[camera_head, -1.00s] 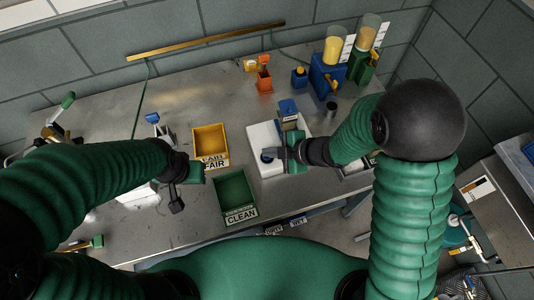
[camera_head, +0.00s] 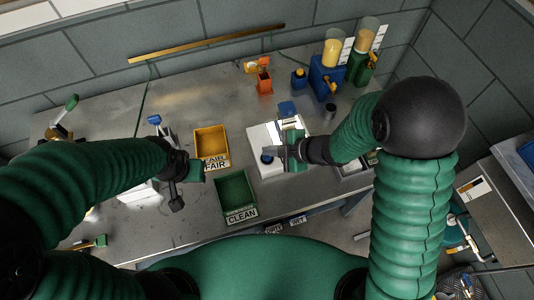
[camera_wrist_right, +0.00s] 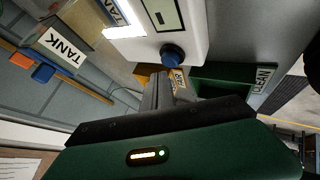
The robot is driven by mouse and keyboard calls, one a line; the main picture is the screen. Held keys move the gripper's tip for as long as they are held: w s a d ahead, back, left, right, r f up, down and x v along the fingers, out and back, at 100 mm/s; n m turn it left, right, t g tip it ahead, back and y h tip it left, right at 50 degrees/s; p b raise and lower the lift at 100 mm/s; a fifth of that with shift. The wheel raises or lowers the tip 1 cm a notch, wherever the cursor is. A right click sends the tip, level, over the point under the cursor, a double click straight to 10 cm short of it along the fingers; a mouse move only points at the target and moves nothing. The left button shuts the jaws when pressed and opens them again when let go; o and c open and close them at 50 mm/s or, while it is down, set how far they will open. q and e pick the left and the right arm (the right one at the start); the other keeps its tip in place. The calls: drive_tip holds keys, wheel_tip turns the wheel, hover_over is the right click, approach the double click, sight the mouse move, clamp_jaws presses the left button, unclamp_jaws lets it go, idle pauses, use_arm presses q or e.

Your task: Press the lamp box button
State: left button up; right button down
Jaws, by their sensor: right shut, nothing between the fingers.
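The lamp box (camera_head: 257,136) is a white box on the metal bench, right of the green bin. Its round blue button (camera_head: 266,159) shows just beside my right fingertips. In the right wrist view the button (camera_wrist_right: 172,53) stands out from the white face (camera_wrist_right: 150,40), with the fingertips (camera_wrist_right: 163,80) close to it. I cannot tell whether they touch. My right gripper (camera_head: 268,151) is shut and empty, over the box and partly covering it. My left gripper (camera_head: 177,203) hangs left of the green bin, away from the box; its jaws are not clear.
A yellow bin (camera_head: 211,141) and a green bin (camera_head: 233,191) labelled CLEAN stand left of the box. Blue (camera_head: 325,76) and green (camera_head: 362,66) dispensers stand at the back right. An orange holder (camera_head: 264,82) stands behind. Bare bench lies at the back left.

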sight(270, 158)
drive_tip(key=shift+r, duration=0.1)
wheel_tip(270, 158, up, 5)
drive_tip(key=p, duration=0.5)
idle(0.5)
